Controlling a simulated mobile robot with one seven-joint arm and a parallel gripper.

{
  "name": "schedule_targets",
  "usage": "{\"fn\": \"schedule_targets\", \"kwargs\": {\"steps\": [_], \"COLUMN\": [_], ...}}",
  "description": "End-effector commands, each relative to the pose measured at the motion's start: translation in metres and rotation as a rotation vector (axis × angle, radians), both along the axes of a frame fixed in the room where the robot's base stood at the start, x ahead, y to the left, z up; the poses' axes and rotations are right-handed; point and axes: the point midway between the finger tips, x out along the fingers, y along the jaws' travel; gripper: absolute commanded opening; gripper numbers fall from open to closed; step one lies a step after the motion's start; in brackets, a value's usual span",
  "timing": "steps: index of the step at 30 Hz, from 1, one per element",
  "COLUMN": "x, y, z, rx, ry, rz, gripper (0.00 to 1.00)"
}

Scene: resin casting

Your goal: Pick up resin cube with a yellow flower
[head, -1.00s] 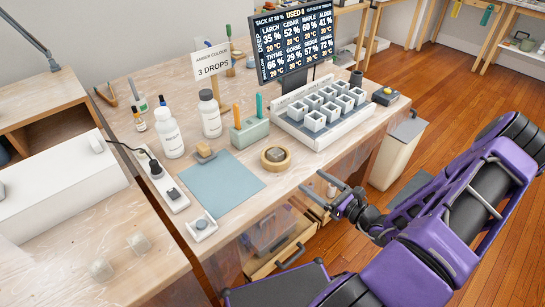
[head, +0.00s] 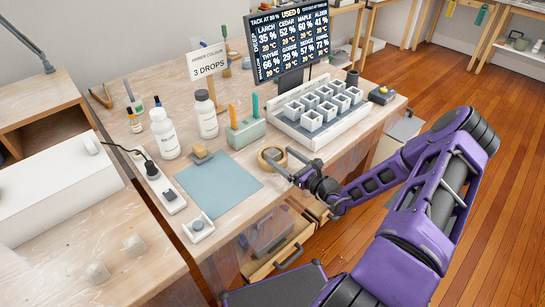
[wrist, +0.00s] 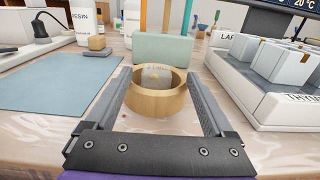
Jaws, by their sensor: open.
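A small cloudy, see-through resin block (wrist: 156,77) with faint yellow flecks near its top shows inside the tan tape roll (wrist: 156,98) in the wrist view. Its lower part is hidden by the roll's near wall, and I cannot clearly make out a flower. In the head view the roll (head: 265,165) lies on the bench, right of the blue mat. My gripper (head: 279,157) is open at the roll. In the wrist view its fingers lie to either side of the roll, with nothing clamped. Two pale resin cubes (head: 134,243) (head: 96,271) sit on the left table; their insides are unclear.
A green holder (wrist: 160,48) stands just behind the roll. A white tray of square cups (head: 318,140) is to the right. White bottles (head: 165,140) and a power strip (head: 167,192) stand farther left.

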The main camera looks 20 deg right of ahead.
Motion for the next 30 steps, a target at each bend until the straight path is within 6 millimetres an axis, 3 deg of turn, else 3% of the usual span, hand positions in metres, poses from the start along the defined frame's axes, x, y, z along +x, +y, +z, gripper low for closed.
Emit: {"fn": "schedule_targets", "kwargs": {"steps": [8, 15, 30], "x": [0.036, 0.039, 0.038], "y": [0.019, 0.02, 0.02], "z": [-0.004, -0.003, -0.003], "rx": [0.0, 0.0, 0.0], "ry": [-0.002, -0.001, -0.001], "rz": [0.002, 0.001, 0.001], "gripper": [0.88, 0.88, 0.0]}}
